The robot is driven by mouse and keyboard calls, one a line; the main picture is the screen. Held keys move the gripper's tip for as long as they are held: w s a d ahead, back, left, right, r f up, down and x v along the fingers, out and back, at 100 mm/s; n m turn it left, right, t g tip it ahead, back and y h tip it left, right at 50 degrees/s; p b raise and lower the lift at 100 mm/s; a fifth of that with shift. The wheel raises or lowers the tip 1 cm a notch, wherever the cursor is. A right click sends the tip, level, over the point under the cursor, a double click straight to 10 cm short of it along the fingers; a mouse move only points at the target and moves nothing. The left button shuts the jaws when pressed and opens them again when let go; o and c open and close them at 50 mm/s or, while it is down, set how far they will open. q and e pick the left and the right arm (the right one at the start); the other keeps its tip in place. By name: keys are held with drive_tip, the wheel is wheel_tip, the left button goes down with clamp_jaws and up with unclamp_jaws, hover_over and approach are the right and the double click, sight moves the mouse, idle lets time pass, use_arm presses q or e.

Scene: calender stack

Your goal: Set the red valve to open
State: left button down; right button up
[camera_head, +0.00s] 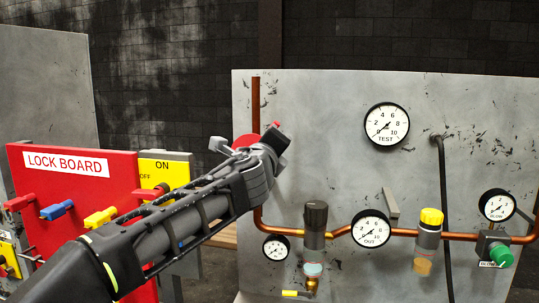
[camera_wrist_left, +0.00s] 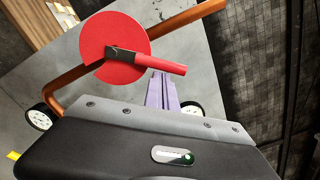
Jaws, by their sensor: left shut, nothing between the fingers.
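The red valve is a round red disc (camera_wrist_left: 97,45) with a red bar handle (camera_wrist_left: 160,64) on a copper pipe. In the left wrist view the handle points right and slightly down from the disc's centre. In the head view part of the red disc (camera_head: 245,141) shows behind my left gripper (camera_head: 272,140), which hides the rest. My left gripper is shut and empty. In the wrist view its fingertips (camera_wrist_left: 161,80) are just below the handle; I cannot tell whether they touch it. My right gripper is not in view.
A grey panel (camera_head: 330,110) carries copper pipe (camera_head: 460,236), a TEST gauge (camera_head: 387,124), an OUT gauge (camera_head: 370,229), a black knob (camera_head: 316,217), a yellow-topped knob (camera_head: 431,217) and a green knob (camera_head: 501,254). A red lock board (camera_head: 110,185) and yellow ON/OFF box (camera_head: 165,173) stand left.

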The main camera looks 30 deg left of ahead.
use_arm(q)
drive_tip(key=shift+s+a+r+n+g+b, duration=0.1)
drive_tip(key=shift+s+a+r+n+b, duration=0.15)
drive_tip(key=shift+a+r+n, duration=0.7)
drive_tip(key=shift+s+a+r+n+g+b, duration=0.1)
drive_tip(key=shift+s+a+n+b, duration=0.25)
drive_tip(key=shift+n, duration=1.3)
drive_tip(key=shift+s+a+r+n+g+b, duration=0.15)
drive_tip(key=shift+a+r+n, duration=0.45)
drive_tip(key=shift+n, duration=0.7)
drive_tip(key=shift+a+f, duration=0.1)
drive_tip(key=shift+f, duration=0.1)
